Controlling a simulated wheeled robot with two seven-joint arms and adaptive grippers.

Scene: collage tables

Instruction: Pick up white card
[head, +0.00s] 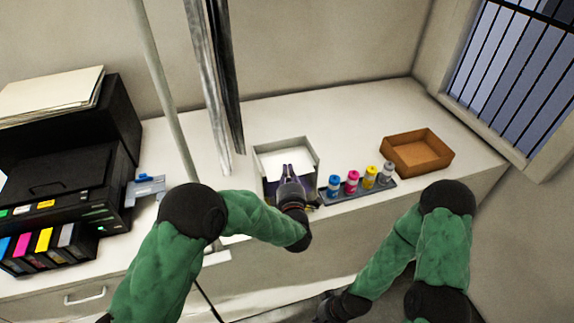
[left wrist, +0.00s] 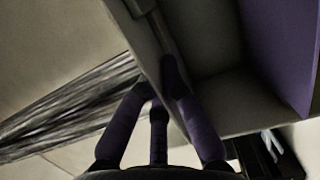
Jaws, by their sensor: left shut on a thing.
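A pale open-topped tray (head: 316,160) stands on the white counter, with a purple front. A white card surface (head: 277,160) shows inside it. My left gripper (head: 287,170) reaches into the tray from the front, with its purple fingers pointing to the back. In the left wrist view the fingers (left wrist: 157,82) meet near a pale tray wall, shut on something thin. That grip spot is dim; it looks like the white card's edge. My right gripper (head: 328,306) is low at the bottom edge, partly cut off, away from the tray.
Several coloured bottles (head: 352,182) stand on a strip right of the tray. A brown open box (head: 417,152) is further right. A black printer (head: 65,175) is at the left. Grey hanging strips (head: 216,80) come down behind the tray. Counter behind the bottles is clear.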

